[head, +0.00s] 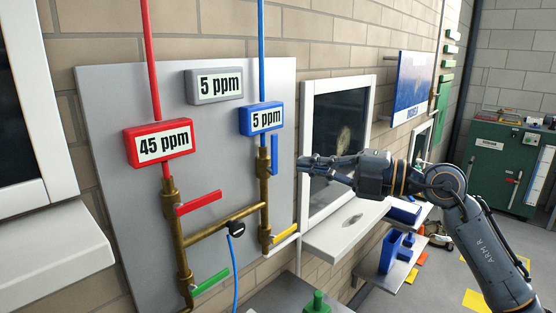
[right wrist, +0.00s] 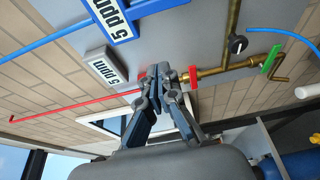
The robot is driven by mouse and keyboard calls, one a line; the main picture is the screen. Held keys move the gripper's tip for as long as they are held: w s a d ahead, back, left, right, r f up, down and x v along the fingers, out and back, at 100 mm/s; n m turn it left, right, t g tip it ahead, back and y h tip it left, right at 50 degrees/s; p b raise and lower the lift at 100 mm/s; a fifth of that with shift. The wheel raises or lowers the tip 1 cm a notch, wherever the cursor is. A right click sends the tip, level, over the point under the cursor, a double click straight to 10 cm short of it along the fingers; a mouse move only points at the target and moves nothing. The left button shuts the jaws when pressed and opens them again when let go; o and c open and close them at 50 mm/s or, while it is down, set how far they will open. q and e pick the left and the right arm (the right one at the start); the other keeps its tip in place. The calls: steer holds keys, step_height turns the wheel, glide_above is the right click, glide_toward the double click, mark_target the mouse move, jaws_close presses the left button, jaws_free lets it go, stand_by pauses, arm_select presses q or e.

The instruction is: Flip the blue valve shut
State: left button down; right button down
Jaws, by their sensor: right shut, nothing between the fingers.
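The blue valve handle (head: 274,155) stands upright, along the brass pipe (head: 264,190) below the blue box reading 5 ppm (head: 262,119). My right gripper (head: 303,162) is shut and empty, just right of the blue handle in the head view, with a small gap showing between them. The right wrist view shows its closed fingertips (right wrist: 162,72) in front of the panel, with the blue box (right wrist: 112,14) near the top. My left gripper is not in view.
A red handle (head: 198,203), a yellow handle (head: 286,233) and a green handle (head: 211,282) stick out from the pipes on the grey panel (head: 110,110). A window ledge (head: 345,228) lies below my right gripper.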

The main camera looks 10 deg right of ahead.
mark_target(274, 155)
steer(key=shift+d+r, duration=0.15)
steer(key=w+a+p, duration=0.4)
steer(key=w, duration=0.4)
steer(key=shift+w+a, duration=0.15)
steer(key=shift+a, duration=0.2)
